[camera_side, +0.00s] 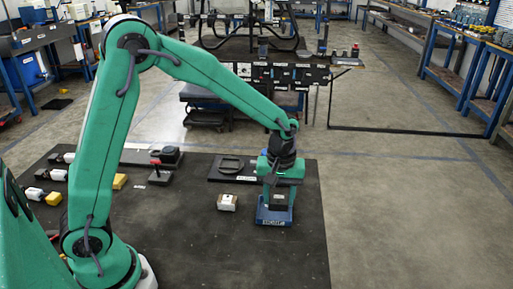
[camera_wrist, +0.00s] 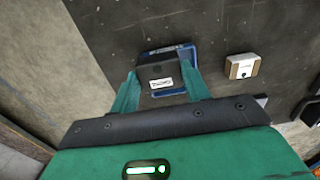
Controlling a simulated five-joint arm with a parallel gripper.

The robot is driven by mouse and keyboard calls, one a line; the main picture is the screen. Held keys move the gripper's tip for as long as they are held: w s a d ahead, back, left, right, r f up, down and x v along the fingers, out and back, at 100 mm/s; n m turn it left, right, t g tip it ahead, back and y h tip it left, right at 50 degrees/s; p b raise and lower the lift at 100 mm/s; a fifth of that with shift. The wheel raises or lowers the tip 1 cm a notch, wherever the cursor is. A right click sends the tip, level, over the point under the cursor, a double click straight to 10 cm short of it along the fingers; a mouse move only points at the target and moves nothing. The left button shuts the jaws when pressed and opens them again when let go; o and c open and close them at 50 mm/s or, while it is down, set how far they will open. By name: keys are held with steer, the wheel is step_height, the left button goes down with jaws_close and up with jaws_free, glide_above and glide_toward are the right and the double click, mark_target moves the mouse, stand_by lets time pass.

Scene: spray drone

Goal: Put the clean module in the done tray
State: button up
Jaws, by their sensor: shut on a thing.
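My gripper (camera_side: 278,192) points down at the right side of the dark mat and is shut on a dark module (camera_side: 279,201). In the wrist view the module (camera_wrist: 157,71) sits between the two green fingers and shows a white label that I cannot read for sure. The blue tray (camera_side: 262,219) is directly below the module. Its blue rim (camera_wrist: 192,55) shows around the far side of the module in the wrist view. The module is in the tray or just over it; I cannot tell whether it touches the tray floor.
A white and brown block (camera_side: 227,202) lies on the mat left of the tray, also in the wrist view (camera_wrist: 243,66). A dark holder (camera_side: 232,169) lies behind it. A red-topped device (camera_side: 158,172) and several white and yellow pieces stand further left. The mat front is clear.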

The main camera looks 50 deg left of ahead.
steer(key=w+a+f, duration=0.2)
steer(key=a, duration=0.1)
steer(key=w+a+f, duration=0.1)
steer(key=shift+a+f, duration=0.1)
steer(key=shift+a, duration=0.15)
steer(key=shift+f, duration=2)
steer(key=shift+f, duration=0.1)
steer(key=o, duration=0.8)
